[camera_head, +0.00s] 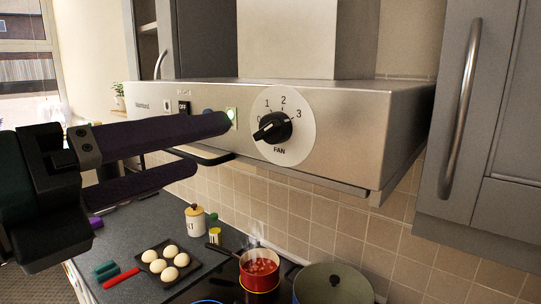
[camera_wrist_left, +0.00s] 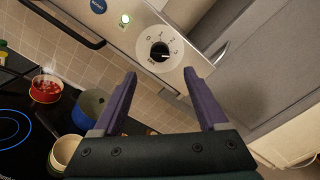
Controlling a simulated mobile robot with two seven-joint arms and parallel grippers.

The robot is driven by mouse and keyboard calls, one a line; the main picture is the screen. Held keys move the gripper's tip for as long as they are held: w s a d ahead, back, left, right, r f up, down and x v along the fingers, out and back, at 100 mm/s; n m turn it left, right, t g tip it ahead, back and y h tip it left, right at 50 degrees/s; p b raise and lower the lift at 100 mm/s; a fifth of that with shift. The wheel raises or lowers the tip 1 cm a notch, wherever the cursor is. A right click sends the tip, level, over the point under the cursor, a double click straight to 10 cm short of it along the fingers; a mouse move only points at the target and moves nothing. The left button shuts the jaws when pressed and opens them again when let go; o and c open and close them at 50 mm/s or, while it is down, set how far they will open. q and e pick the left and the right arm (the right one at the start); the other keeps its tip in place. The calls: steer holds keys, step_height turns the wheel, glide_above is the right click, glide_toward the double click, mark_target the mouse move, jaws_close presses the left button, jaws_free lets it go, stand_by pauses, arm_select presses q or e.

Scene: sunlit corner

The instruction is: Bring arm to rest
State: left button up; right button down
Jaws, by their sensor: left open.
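My left gripper (camera_head: 212,144) comes in from the left in front of the steel range hood (camera_head: 365,110). Its two dark purple fingers are apart with nothing between them. It also shows open and empty in the left wrist view (camera_wrist_left: 160,74), with the hood's fan knob (camera_wrist_left: 159,51) beyond the fingertips. In the head view the black fan knob (camera_head: 272,128) sits on a white dial, its pointer toward the left, near 0. The upper finger partly covers the hood's buttons. A green-lit button (camera_head: 231,114) shows by its tip. My right gripper is not in view.
A grey cabinet with a long handle (camera_head: 461,110) stands at the right. The hood's front bar (camera_head: 205,159) is near the fingers.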

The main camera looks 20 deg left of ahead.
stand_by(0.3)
arm_select(q)
steer(key=s+a+f+n+g+y+p, duration=0.1)
steer(key=a+f+n+g+y+p, duration=0.2)
steer(key=n, duration=0.6)
steer(key=s+a+f+n+g+y+p, duration=0.25)
steer(key=a+n+y, duration=0.3)
steer(key=n, duration=0.35)
steer(key=s+d+f+n+g+h+p, duration=0.1)
steer(key=s+d+f+n+g, duration=0.2)
steer(key=s+f+n+g, duration=0.1)
steer(key=s+d+f+n+g+h+p, duration=0.1)
steer(key=s+d+f+n+g, duration=0.3)
steer(key=s+n, duration=0.3)
steer(key=shift+s+p, duration=0.35)
steer(key=shift+s, duration=0.4)
steer(key=shift+h, duration=0.25)
